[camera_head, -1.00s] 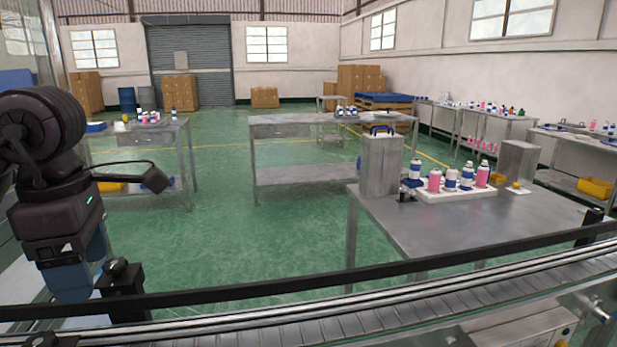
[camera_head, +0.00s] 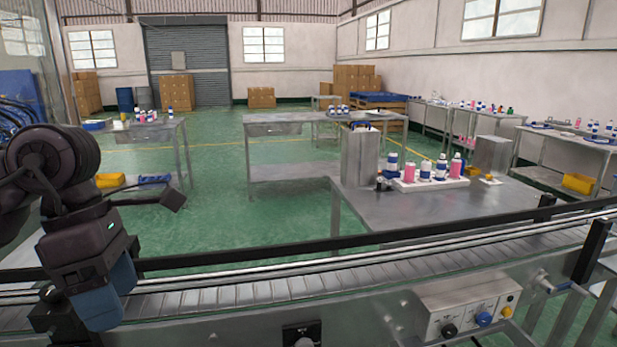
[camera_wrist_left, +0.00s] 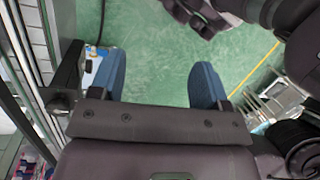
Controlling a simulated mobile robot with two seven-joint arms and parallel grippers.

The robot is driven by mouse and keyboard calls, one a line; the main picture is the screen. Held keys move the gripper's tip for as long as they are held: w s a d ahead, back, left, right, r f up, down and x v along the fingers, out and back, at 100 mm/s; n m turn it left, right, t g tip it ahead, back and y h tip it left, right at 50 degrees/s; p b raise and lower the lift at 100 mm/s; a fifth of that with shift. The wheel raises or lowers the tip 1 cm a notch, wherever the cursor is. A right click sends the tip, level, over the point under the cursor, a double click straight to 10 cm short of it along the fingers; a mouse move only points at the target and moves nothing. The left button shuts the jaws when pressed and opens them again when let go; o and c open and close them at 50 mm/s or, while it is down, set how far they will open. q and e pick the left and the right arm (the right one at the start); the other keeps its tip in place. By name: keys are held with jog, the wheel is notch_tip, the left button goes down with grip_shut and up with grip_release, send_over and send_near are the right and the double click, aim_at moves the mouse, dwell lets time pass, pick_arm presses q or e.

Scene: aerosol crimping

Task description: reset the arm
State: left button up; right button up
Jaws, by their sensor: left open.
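My left arm comes in at the left of the head view. Its gripper (camera_head: 104,300) hangs downward with blue fingers, close to the left part of the conveyor. In the left wrist view my left gripper (camera_wrist_left: 157,82) has its two blue fingers spread wide apart. Nothing is between them, only green floor beyond. My right gripper is not in the head view. Dark arm parts at the top right of the wrist view are mine.
A roller conveyor (camera_head: 265,290) with a dark rail crosses the front. Its control box (camera_head: 468,310) is at lower right. Behind it a steel table (camera_head: 420,210) holds a white tray (camera_head: 430,186) of several pink and white-blue cans. Open green floor (camera_head: 230,220) lies at centre left.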

pick_arm(q)
jog(key=d+f+n+h, duration=0.6)
jog(key=d+n+h, duration=0.5)
jog(key=h, duration=0.7)
jog(key=w+a+f+n+t+y, duration=0.1)
jog(key=a+f+n+t+y, duration=0.5)
jog(key=f+n+t, duration=0.6)
jog(key=w+a+f+n+t+y, duration=0.1)
jog(key=a+f+n+t+y, duration=0.55)
jog(key=n, duration=1.05)
jog(key=s+a+f+n+g+y, duration=0.1)
jog(key=s+f+n+g+y, duration=0.2)
jog(key=s+f, duration=0.3)
jog(key=s+a+f+n+g+y, duration=0.1)
jog(key=s+f+n+g+y, duration=0.2)
jog(key=f, duration=0.9)
jog(key=s+n+y, duration=0.2)
jog(key=s, duration=0.2)
jog(key=shift+s+f, duration=0.15)
jog(key=shift+f, duration=0.15)
jog(key=shift+a, duration=0.1)
